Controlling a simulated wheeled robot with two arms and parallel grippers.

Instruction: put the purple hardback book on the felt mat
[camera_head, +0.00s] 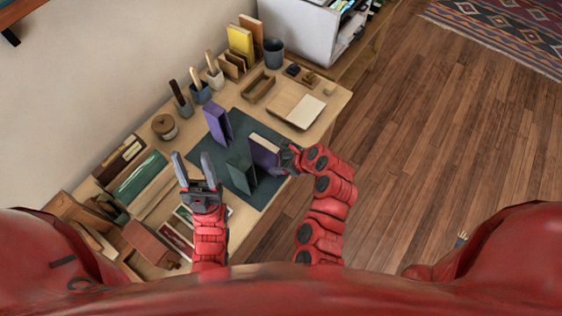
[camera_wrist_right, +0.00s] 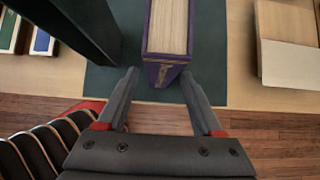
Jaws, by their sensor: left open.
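The dark green felt mat (camera_head: 260,196) lies on the wooden desk. A purple hardback book (camera_head: 264,151) stands upright over the mat's right part, pages facing up; it also shows in the right wrist view (camera_wrist_right: 166,40). A second purple book (camera_head: 217,123) stands near the mat's far left. A dark green book (camera_head: 241,172) stands between my grippers. My right gripper (camera_head: 285,157) is at the first purple book's near end. In the right wrist view its fingers (camera_wrist_right: 159,74) are apart on either side of that end, with a gap on the left. My left gripper (camera_head: 185,166) is open and empty, left of the green book.
Pen pots (camera_head: 200,92), a wooden tray (camera_head: 259,89) and a pale board (camera_head: 295,108) are beyond the mat. Books and boxes (camera_head: 139,178) crowd the desk's left side. The mat's near right corner is bare.

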